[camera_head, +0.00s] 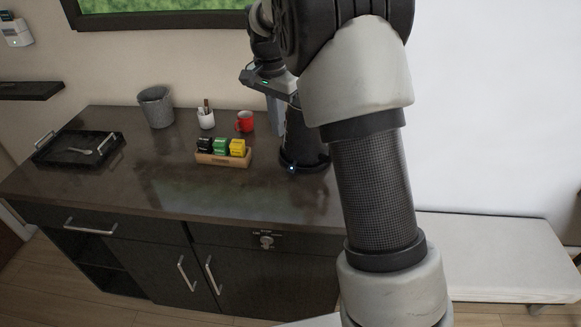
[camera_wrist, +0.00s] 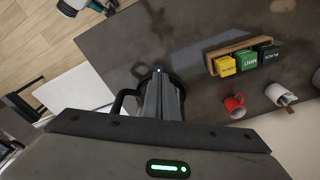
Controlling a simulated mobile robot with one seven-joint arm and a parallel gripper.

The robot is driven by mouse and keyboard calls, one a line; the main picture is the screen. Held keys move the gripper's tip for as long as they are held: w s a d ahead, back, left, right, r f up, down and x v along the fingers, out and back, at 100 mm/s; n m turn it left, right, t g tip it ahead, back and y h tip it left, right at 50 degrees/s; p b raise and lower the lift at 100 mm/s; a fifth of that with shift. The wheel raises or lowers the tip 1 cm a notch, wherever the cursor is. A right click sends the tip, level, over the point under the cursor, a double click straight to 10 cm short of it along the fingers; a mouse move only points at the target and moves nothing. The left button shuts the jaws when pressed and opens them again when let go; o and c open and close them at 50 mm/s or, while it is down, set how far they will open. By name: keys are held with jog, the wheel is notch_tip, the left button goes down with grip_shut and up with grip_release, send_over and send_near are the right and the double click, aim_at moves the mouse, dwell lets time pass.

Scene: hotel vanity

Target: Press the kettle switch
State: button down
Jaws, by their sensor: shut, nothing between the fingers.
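The dark kettle (camera_head: 297,140) stands upright on its round black base at the right part of the vanity top, partly hidden by my arm. A small bluish-white light glows at the front of its base. In the wrist view the kettle's black handle (camera_wrist: 121,102) shows left of my fingers, and the light shows just past their tips. My gripper (camera_wrist: 161,80) is shut and empty, over the kettle in that view.
A wooden box of tea packets (camera_head: 223,158) sits left of the kettle. A red mug (camera_head: 244,122), a white cup with sticks (camera_head: 206,119), a grey bin (camera_head: 156,107) and a black tray (camera_head: 78,149) stand farther left. The front vanity top is clear.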

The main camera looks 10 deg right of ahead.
jog(key=shift+s+a+r, duration=0.1)
jog(key=shift+r, duration=1)
jog(key=shift+r, duration=0.1)
